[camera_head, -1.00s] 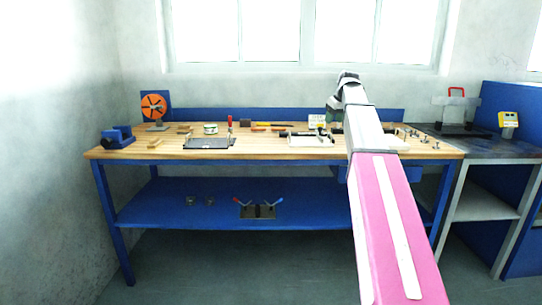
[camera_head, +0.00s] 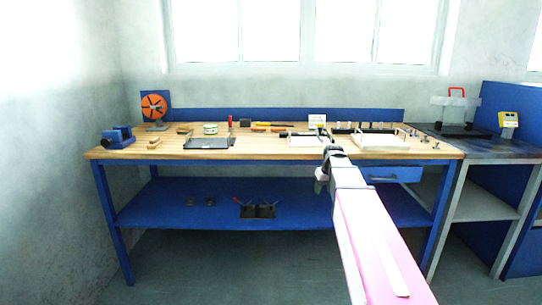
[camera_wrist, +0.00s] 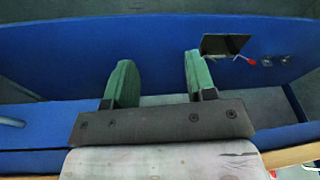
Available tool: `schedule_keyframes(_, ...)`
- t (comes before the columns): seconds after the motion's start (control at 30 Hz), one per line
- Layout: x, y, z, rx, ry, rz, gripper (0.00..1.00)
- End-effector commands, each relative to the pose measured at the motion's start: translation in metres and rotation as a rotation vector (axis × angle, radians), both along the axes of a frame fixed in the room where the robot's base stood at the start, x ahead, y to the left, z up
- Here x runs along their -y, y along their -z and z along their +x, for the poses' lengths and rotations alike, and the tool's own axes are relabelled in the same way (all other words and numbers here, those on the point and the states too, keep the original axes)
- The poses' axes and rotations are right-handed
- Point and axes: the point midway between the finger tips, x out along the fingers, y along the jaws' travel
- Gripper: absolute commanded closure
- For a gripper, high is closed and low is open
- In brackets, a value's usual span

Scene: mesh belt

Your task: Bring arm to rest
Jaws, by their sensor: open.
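My arm reaches forward from the lower right in the head view, with a pink and white link. Its end sits in front of the workbench's front edge, a little below the wooden top (camera_head: 270,153). My gripper (camera_wrist: 157,82) shows in the wrist view with two green fingers spread wide apart and nothing between them. Behind the fingers is the blue lower shelf (camera_wrist: 60,50).
The bench top holds a blue vise (camera_head: 118,138), an orange disc (camera_head: 154,106), a dark plate (camera_head: 209,142) and white trays (camera_head: 380,141). A clamp fixture (camera_head: 258,211) lies on the lower shelf. A grey side table (camera_head: 480,145) stands at the right. Floor before the bench is clear.

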Motion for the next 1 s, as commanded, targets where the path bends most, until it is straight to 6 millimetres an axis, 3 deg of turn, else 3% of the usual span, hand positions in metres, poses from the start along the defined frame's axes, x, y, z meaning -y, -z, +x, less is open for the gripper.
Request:
schedule_keyframes(0.03, -0.004, 0.022, -0.020, -0.017, 0.014, -0.003, 0.49)
schedule_keyframes(0.2, -0.015, 0.081, -0.067, -0.066, 0.069, -0.018, 0.49)
schedule_keyframes(0.5, -0.029, 0.167, -0.158, -0.142, 0.158, -0.052, 0.49)
schedule_keyframes(0.73, -0.035, 0.205, -0.210, -0.180, 0.206, -0.074, 0.49)
schedule_keyframes(1.0, -0.036, 0.215, -0.223, -0.189, 0.220, -0.083, 0.49)
